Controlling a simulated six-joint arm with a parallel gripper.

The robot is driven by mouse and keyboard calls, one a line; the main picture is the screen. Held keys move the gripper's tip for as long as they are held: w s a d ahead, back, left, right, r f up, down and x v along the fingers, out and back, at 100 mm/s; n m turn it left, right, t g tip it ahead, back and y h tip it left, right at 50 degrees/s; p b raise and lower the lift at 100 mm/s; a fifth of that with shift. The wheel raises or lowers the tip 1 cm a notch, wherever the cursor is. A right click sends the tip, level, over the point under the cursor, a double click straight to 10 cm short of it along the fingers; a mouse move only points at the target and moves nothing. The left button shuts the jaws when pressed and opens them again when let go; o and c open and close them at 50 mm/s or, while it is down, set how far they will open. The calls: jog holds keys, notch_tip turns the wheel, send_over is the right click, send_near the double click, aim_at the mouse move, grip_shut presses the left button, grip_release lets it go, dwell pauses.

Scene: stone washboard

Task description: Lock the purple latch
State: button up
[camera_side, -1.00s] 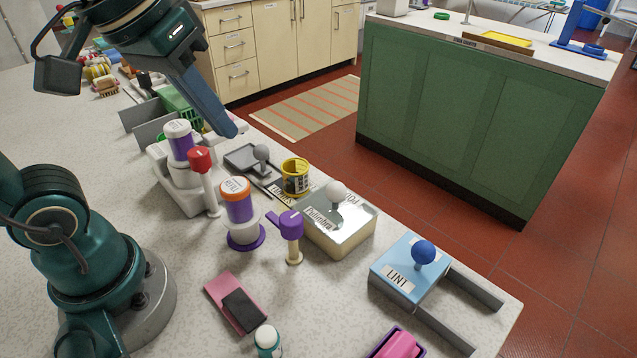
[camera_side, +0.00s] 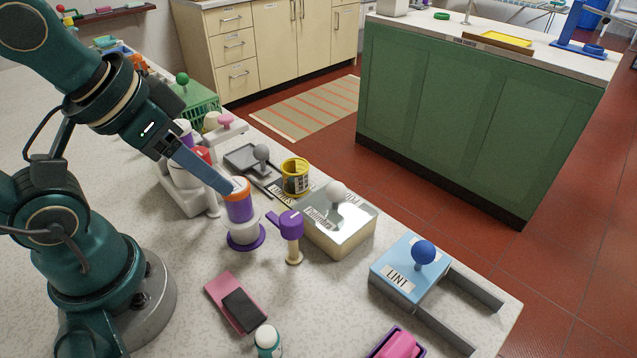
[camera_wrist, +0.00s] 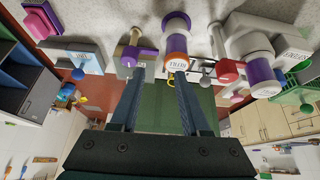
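The purple latch (camera_side: 291,226) is a purple turning head with a short arm on an upright cream post. Its arm points left, towards a bottle (camera_side: 238,205) with a purple body and orange rim on a purple-edged base. I cannot tell whether the arm touches the bottle. In the wrist view the latch (camera_wrist: 140,58) shows ahead of my left finger, and the bottle (camera_wrist: 177,42) ahead of the right one. My gripper (camera_wrist: 158,75) is open and empty, fingers apart. In the side view its tip (camera_side: 230,187) is by the bottle's top, left of and above the latch.
A metal box (camera_side: 340,232) with a pale knob stands right of the latch. A red-headed latch (camera_side: 204,158) and white stand are at the left. A yellow cup (camera_side: 296,176) is behind. A pink block with a dark pad (camera_side: 238,304) lies in front. A blue LINT box (camera_side: 410,268) is further right.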

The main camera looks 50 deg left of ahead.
jog(key=shift+o, duration=1.1)
jog(key=shift+n, duration=0.6)
jog(key=n+g, duration=0.4)
jog(key=n, duration=1)
send_over(291, 218)
jog(key=a, duration=0.2)
jog(key=shift+s+d+f, duration=0.15)
jog(key=shift+d+f, duration=0.1)
jog(key=shift+f, duration=0.15)
jog(key=f, duration=0.1)
jog(key=d+g, duration=0.1)
jog(key=f, duration=0.1)
jog(key=shift+w+d+f, duration=0.15)
jog(key=shift+w+f, duration=0.1)
jog(key=shift+f, duration=0.1)
jog(key=shift+s+d+f+g, duration=0.1)
jog(key=shift+f+g, duration=0.2)
jog(key=shift+f, duration=2.4)
jog(key=shift+c, duration=0.3)
